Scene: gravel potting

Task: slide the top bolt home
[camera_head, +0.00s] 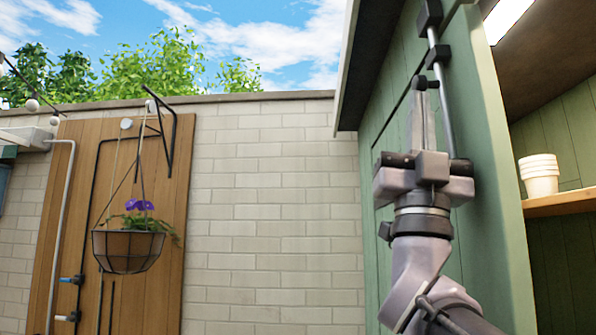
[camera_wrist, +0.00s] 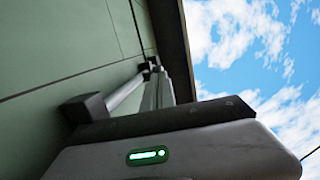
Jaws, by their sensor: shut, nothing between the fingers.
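The top bolt (camera_head: 443,100) is a grey metal rod standing upright on the green door (camera_head: 398,120). Black brackets hold it, one of them (camera_head: 437,55) near the upper end. A small black knob (camera_head: 420,82) sticks out from the rod. My gripper (camera_head: 424,98) points up along the door, its fingers shut and empty. Its tips are just below the knob in the head view; whether they touch it I cannot tell. In the wrist view the rod (camera_wrist: 126,90) runs beside my fingers between two black blocks. The fingers hide part of the bolt.
A black block (camera_head: 429,15) sits above at the rod's top end. The open shed at right has a wooden shelf (camera_head: 560,203) with stacked white pots (camera_head: 539,176). A hanging basket (camera_head: 128,250) with purple flowers is at left. Open space lies before the brick wall (camera_head: 270,210).

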